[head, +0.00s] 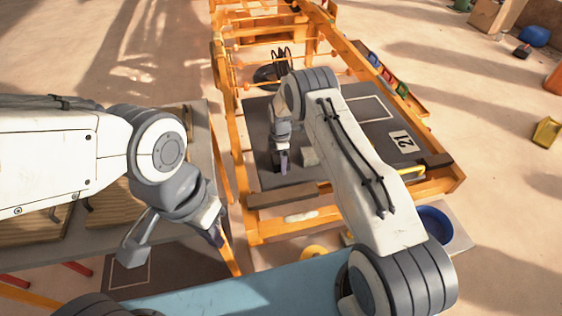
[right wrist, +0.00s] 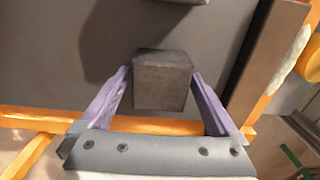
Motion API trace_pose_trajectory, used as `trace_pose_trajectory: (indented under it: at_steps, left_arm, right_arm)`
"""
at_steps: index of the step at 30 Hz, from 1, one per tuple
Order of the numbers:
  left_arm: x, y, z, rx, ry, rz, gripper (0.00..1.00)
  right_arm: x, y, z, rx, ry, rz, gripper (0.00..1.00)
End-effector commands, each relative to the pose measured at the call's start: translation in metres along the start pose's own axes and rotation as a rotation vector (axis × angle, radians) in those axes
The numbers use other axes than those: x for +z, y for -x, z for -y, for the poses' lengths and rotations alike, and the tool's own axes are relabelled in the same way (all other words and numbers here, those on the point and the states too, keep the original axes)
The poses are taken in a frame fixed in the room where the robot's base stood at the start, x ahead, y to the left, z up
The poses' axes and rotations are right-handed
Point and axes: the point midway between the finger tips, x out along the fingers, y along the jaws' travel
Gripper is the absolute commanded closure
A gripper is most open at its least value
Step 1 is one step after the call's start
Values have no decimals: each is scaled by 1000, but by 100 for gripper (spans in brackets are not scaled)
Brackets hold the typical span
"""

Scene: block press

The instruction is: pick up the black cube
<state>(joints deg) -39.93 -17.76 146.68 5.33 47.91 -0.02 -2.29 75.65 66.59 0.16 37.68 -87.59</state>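A dark grey cube (right wrist: 163,80) lies ahead of my right gripper (right wrist: 160,88) in the right wrist view, framed by its two purple fingers. The fingers stand apart, with narrow gaps showing beside the cube; I see no clear grip on it.
An orange wooden frame (head: 450,183) surrounds the board, with a brown bar (head: 283,195) at its front. A black item (head: 270,74) lies beyond the board. A blue bowl (head: 435,224) stands at front right. A grey table (head: 205,150) with wooden pieces lies at left.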

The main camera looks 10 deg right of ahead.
Motion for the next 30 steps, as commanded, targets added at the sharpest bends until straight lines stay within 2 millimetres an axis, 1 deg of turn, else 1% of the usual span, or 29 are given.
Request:
trace_pose_trajectory:
  at_steps: [1, 2, 3, 5, 6, 7, 16, 20, 23, 26, 27, 30]
  left_arm:
    - [0, 0, 0, 0, 0, 0, 100]
    - [0, 0, 0, 0, 0, 0, 100]
    - [0, 0, 0, 0, 0, 0, 100]
    - [0, 0, 0, 0, 0, 0, 100]
    - [0, 0, 0, 0, 0, 0, 100]
    - [0, 0, 0, 0, 0, 0, 100]
    - [0, 0, 0, 0, 0, 0, 100]
    - [0, -2, 0, 0, 0, 0, 100]
    - [0, -6, 0, 0, 0, 0, 100]
    - [1, -11, 1, 0, 0, 0, 100]
    - [1, -11, 1, 0, 0, 0, 100]
    - [1, -11, 1, 0, 0, 0, 100]
  right_arm:
    - [0, 0, 0, 0, 0, 0, 27]
    - [0, 0, 0, 0, 0, 0, 38]
    - [0, 0, 0, 0, 0, 0, 54]
    - [0, 0, 0, 0, 0, 0, 76]
    - [0, 0, 0, 0, 0, 0, 92]
    - [0, 0, 0, 0, 0, 0, 100]
    - [0, 2, -1, 2, 0, 0, 100]
    - [0, 9, -1, 3, 0, 0, 100]
    - [0, 20, -2, 4, 0, 1, 100]
    - [0, 40, -2, 7, -1, 1, 100]
    - [0, 46, 3, 1, -1, 2, 100]
    - [1, 55, 22, -1, -1, 2, 100]
